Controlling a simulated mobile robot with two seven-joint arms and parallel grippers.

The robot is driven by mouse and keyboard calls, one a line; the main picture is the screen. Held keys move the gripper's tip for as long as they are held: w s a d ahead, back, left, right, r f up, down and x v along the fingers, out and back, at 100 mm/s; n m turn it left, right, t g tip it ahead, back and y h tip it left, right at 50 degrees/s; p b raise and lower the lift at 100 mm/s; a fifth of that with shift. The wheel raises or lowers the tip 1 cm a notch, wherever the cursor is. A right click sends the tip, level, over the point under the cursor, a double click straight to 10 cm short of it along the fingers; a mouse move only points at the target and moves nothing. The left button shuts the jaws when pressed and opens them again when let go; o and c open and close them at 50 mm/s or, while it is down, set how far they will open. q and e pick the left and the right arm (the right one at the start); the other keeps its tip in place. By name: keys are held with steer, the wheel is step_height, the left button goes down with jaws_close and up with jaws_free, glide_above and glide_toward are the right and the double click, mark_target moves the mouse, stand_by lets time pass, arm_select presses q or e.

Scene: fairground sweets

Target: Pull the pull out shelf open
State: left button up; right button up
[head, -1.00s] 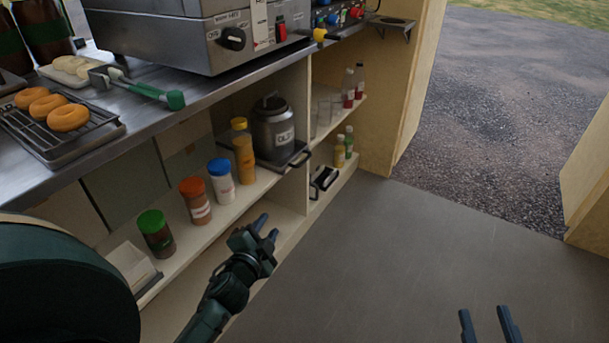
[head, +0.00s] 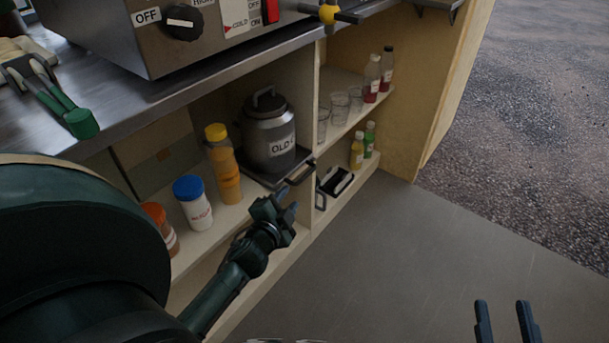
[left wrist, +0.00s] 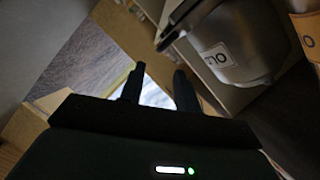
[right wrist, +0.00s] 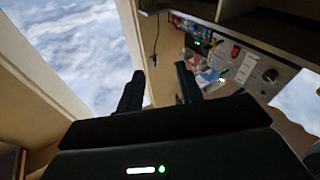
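The pull-out shelf (head: 264,176) is a thin dark tray under a grey lidded pot labelled OLD (head: 268,130), inside the counter's open cabinet. Its dark bar handle (head: 301,172) sticks out at the front edge and also shows at the top of the left wrist view (left wrist: 183,22). My left gripper (head: 290,202) is open and empty, close in front of and below the handle in the head view. I cannot tell that it touches it. In the left wrist view its fingers (left wrist: 158,92) are apart. My right gripper (head: 504,310) is open and empty over the floor, far right.
Bottles with yellow (head: 223,165), blue (head: 193,203) and orange caps stand on the board left of the pot. Another black-handled item (head: 335,182) sits low to the right, near glasses and small bottles. The grey floor (head: 400,260) in front is clear.

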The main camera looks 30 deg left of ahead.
mark_target(300, 182)
arm_select(q)
steer(key=b+x, duration=0.3)
steer(key=x, duration=0.8)
arm_select(e)
steer(key=shift+a+f+m+y, duration=0.15)
steer(key=shift+a+m+y, duration=0.15)
steer(key=shift+m+y, duration=0.1)
arm_select(q)
steer(key=shift+c, duration=0.4)
jaws_close()
